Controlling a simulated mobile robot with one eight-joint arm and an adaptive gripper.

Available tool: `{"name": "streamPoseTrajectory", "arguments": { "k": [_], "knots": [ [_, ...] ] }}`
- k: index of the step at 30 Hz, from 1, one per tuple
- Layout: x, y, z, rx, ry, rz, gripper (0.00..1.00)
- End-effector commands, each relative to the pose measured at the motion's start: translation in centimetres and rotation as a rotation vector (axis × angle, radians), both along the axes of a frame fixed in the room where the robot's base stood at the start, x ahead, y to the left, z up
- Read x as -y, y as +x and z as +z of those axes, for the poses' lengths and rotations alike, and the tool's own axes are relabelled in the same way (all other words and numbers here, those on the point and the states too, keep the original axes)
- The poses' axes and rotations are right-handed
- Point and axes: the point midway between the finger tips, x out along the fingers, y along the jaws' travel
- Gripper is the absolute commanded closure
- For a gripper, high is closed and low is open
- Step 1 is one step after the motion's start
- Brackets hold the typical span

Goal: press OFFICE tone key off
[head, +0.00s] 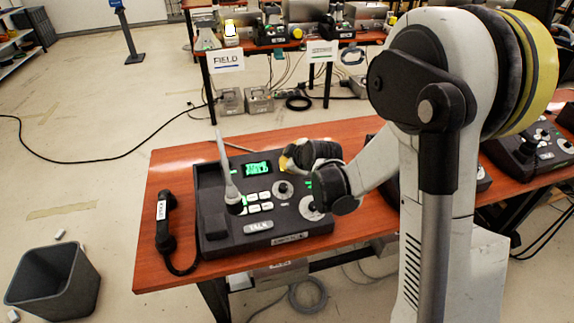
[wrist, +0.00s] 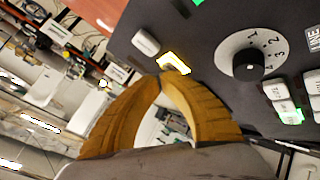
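The black desk phone console (head: 215,218) sits on the front table, with a small label on its front edge that is hard to read. It has a green screen (head: 257,168), white keys and a TALK bar (head: 258,226). In the wrist view, a yellow-lit key (wrist: 174,62) lies just beyond my fingertips, beside an unlit white key (wrist: 146,41). My gripper (wrist: 160,78) has its two ochre fingers meeting at the tips, with nothing between them. I cannot tell whether they touch the lit key. In the head view my gripper (head: 285,160) is over the console's far right part, hiding some of it.
A numbered dial (wrist: 247,62) is right of the lit key. A gooseneck microphone (head: 228,170) rises from the console. A handset (head: 165,222) lies at the left on the table (head: 150,275). More consoles stand to the right. A back table has a FIELD sign (head: 227,61).

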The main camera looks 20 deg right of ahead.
Motion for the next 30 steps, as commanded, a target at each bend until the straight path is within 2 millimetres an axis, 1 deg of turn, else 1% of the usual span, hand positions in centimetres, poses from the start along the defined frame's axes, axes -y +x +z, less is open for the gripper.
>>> {"name": "streamPoseTrajectory", "arguments": {
  "k": [1, 3, 12, 21, 30],
  "knots": [
    [0.0, 0.1, -0.4, 0.0, 0.0, 0.0, 1.0],
    [0.0, 0.1, -0.6, 0.0, 0.0, 0.0, 1.0],
    [0.0, 0.1, -0.5, 0.0, 0.0, 0.0, 1.0],
    [0.0, -0.1, 0.4, 0.0, 0.0, 0.0, 1.0],
    [0.0, -0.1, 0.5, 0.0, 0.0, 0.0, 1.0]
  ]
}}
